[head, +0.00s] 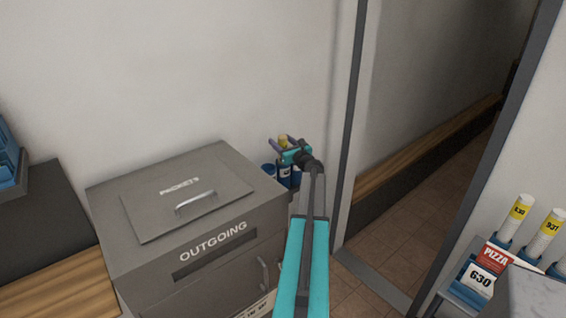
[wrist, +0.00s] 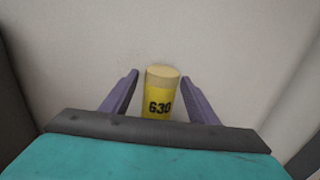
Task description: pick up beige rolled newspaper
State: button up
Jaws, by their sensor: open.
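A beige rolled newspaper (wrist: 162,73) with a yellow band marked 630 stands upright in the wrist view, between the two purple fingers of my gripper (wrist: 160,76). The fingers are open, with a gap showing on each side of the roll. In the head view my gripper (head: 287,141) is behind the right corner of the grey box, and the top of the newspaper (head: 283,140) shows there. The roll's lower part is hidden by my gripper.
A grey OUTGOING box (head: 215,255) with a PACKETS lid stands left of my arm. A doorway is to the right. A rack (head: 458,296) at lower right holds white rolls (head: 519,217) with yellow bands.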

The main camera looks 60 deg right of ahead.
jog(key=shift+p+x, duration=0.3)
jog(key=shift+x, duration=1)
grip_shut()
